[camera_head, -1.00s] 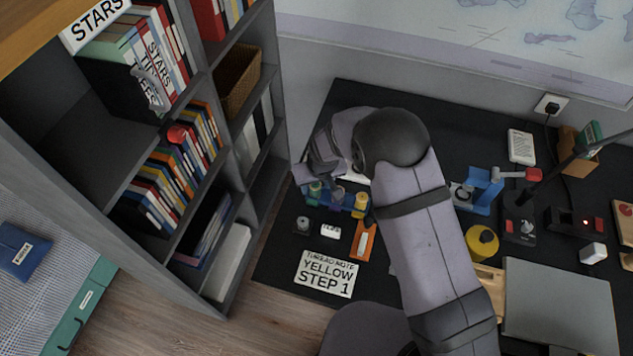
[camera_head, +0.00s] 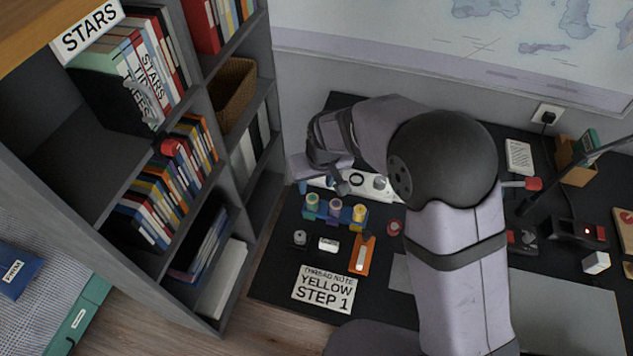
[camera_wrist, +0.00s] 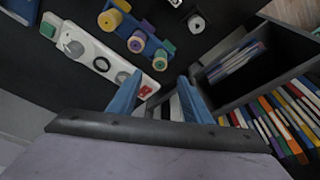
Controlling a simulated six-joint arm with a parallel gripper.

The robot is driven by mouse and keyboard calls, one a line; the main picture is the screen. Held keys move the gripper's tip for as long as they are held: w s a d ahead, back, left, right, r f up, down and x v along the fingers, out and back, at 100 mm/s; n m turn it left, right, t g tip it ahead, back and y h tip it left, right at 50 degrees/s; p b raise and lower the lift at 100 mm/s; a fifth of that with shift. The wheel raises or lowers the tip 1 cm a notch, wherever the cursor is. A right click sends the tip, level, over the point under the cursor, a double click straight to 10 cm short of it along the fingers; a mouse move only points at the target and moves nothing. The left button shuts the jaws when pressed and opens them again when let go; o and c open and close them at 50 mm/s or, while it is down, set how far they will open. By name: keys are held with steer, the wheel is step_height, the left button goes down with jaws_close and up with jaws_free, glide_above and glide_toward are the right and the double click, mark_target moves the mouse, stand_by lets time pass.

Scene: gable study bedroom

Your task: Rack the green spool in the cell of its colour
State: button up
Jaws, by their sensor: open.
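A blue rack (camera_head: 347,216) stands on the dark desk with a row of spools in it. The spool at its left end (camera_head: 312,200) looks green with a pale top; in the wrist view it stands by the green tab (camera_wrist: 160,62). A purple spool (camera_wrist: 137,42) is in the middle and a yellow spool (camera_head: 359,213) at the right end. My gripper (camera_head: 322,177) is behind the rack, apart from it, over the white strip. In the wrist view its two blue fingers (camera_wrist: 160,98) are spread with nothing held between them.
A white strip (camera_head: 375,187) with a black ring lies behind the rack. A grey spool (camera_head: 300,237), a white piece (camera_head: 328,244), an orange holder (camera_head: 362,256) and a note reading YELLOW STEP 1 (camera_head: 323,289) lie in front. The bookshelf (camera_head: 235,230) is close on the left.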

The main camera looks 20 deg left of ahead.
steer(key=shift+s+r, duration=0.1)
steer(key=shift+r, duration=0.35)
steer(key=s+d+r+m+g+h, duration=0.1)
steer(key=s+d+r+m, duration=0.15)
steer(key=d, duration=0.65)
steer(key=s+d+r+m, duration=0.1)
steer(key=s+d, duration=0.2)
steer(key=d, duration=0.7)
steer(key=s+d+m+g, duration=0.1)
steer(key=s+d+m, duration=0.2)
steer(key=s+d, duration=0.8)
steer(key=shift+s+f+g+h, duration=0.3)
steer(key=shift+s+f+h, duration=0.1)
steer(key=shift+s, duration=0.1)
